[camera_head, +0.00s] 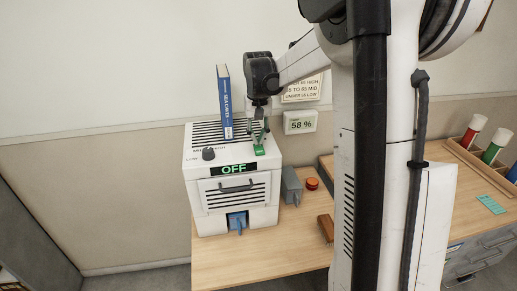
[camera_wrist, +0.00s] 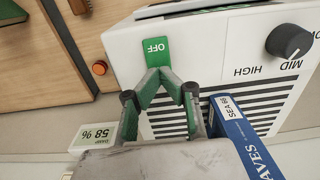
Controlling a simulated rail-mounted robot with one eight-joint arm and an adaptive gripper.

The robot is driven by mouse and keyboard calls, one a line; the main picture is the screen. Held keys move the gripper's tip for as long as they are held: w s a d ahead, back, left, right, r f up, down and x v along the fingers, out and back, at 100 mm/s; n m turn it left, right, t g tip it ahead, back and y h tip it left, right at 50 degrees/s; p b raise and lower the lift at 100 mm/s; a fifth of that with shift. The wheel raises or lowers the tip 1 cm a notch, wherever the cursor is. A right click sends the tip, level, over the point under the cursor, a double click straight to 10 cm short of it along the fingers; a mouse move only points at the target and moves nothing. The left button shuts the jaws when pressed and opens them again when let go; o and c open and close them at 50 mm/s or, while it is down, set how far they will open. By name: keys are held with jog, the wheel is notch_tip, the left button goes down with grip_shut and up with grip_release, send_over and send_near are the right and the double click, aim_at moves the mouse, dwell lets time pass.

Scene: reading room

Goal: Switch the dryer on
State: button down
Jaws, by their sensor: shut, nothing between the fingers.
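The dryer (camera_head: 196,172) is a white box on the wooden table, with a front display (camera_head: 234,168) reading OFF. A green switch (camera_head: 259,151) marked OFF sits on its top near the right edge; the wrist view shows this switch (camera_wrist: 155,50) upside down. My gripper (camera_head: 258,141) points down over the switch. In the wrist view my gripper (camera_wrist: 160,73) has its green fingertips together and empty at the switch's near edge; I cannot tell if they touch it. A black knob (camera_head: 208,154) is on the top; its mark appears towards MID (camera_wrist: 288,41).
A blue book (camera_head: 224,104) stands upright in the dryer's top slots, close beside my fingers (camera_wrist: 240,135). A meter (camera_head: 300,122) reads 58 % on the wall under a partly hidden sign (camera_head: 303,92). A grey box (camera_head: 291,186) and an orange button (camera_head: 312,184) are right of the dryer.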

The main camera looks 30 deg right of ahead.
aim_at(257, 146)
jog(key=shift+f+b, duration=0.4)
jog(key=shift+f, duration=0.2)
dwell(0.3)
jog(key=shift+r, duration=0.15)
jog(key=shift+r+p, duration=1.75)
jog(key=shift+r, duration=1.65)
jog(key=shift+a, duration=0.1)
jog(key=shift+s+a, duration=0.25)
jog(key=shift+s, duration=0.05)
jog(key=s+a+f+n+t+b, duration=0.2)
jog(key=s+a, duration=0.6)
jog(key=s, duration=0.5)
jog(key=s+a+f+n+t+b, duration=0.1)
jog(key=s+a+f+t+b, duration=0.4)
jog(key=s, duration=0.8)
jog(key=a+f+b, duration=0.2)
jog(key=a+b, duration=0.2)
jog(key=shift+a+f+n, duration=0.15)
jog(key=shift+a+n, duration=0.15)
jog(key=shift+n, duration=0.1)
